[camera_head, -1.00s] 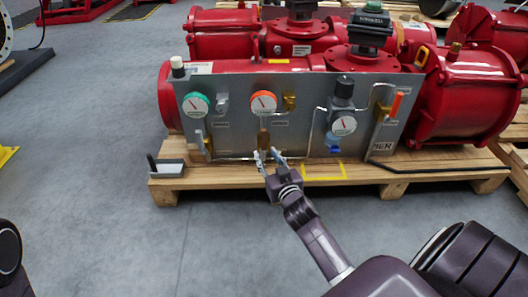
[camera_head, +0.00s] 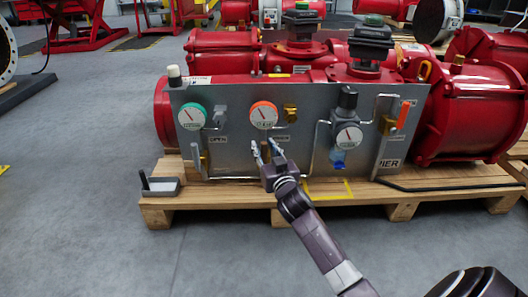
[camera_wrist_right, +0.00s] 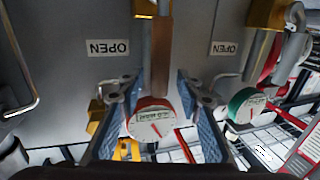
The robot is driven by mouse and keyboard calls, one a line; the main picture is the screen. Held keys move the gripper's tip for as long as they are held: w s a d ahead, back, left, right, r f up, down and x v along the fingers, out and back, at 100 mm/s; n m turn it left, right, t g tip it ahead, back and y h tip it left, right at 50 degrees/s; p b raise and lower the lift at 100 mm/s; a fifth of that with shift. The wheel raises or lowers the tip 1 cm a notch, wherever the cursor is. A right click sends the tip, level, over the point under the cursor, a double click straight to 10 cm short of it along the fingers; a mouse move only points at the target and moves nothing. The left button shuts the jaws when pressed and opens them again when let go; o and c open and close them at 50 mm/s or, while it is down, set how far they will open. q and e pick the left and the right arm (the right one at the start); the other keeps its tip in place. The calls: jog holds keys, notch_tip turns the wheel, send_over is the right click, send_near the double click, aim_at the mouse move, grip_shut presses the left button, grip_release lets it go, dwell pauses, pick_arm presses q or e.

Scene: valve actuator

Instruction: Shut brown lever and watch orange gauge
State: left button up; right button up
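The brown lever (camera_head: 266,151) hangs down on the grey panel (camera_head: 235,160) below the orange gauge (camera_head: 263,115). In the right wrist view, which is upside down, the lever (camera_wrist_right: 160,50) comes down from the top. My right gripper (camera_head: 264,149) is open, with one finger on each side of the lever's lower end; I cannot tell whether they touch it. Its fingers (camera_wrist_right: 157,90) are clearly apart in the wrist view. The orange-rimmed gauge (camera_wrist_right: 150,118) also shows there. Its needle leans to the upper left in the head view. My left gripper is not in view.
A green gauge (camera_head: 192,117) is left of the orange one, with a grey lever (camera_head: 197,158) below. A third gauge (camera_head: 348,137) and a red-orange lever (camera_head: 403,114) are to the right. Thin pipes run along the panel. A wooden pallet (camera_head: 230,198) juts out below it.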

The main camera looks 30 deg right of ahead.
jog(key=shift+w+d, duration=0.1)
jog(key=shift+w, duration=0.15)
grip_shut()
dwell(0.3)
